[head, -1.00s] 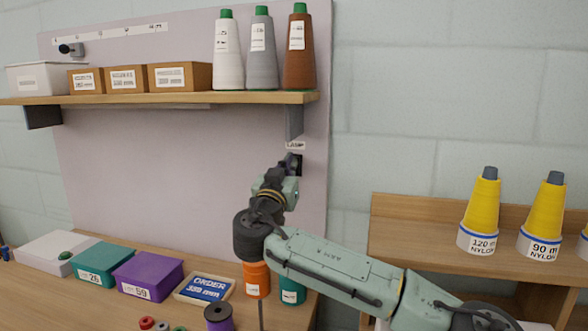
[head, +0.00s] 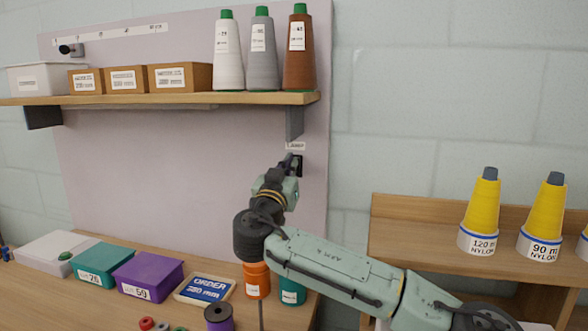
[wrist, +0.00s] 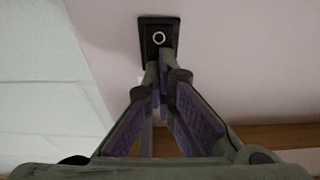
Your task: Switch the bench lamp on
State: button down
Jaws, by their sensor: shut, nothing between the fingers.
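The black lamp switch (head: 298,166) is on the pale back panel, just below a small white "LAMP" label (head: 295,146). In the wrist view the switch (wrist: 158,38) is a dark plate with a white ring mark in its middle. My gripper (head: 290,162) is at the switch, and its fingers cover part of it in the head view. In the wrist view my gripper (wrist: 160,68) is shut and empty, with its tips at the lower edge of the plate. I cannot tell whether they touch it.
A wooden shelf (head: 160,99) with cones and boxes is above left of the switch. Yellow nylon cones (head: 481,215) stand on a rack at the right.

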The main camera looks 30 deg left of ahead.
jog(key=shift+w+d+r, duration=0.15)
jog(key=shift+d+r, duration=0.05)
jog(key=shift+r, duration=0.2)
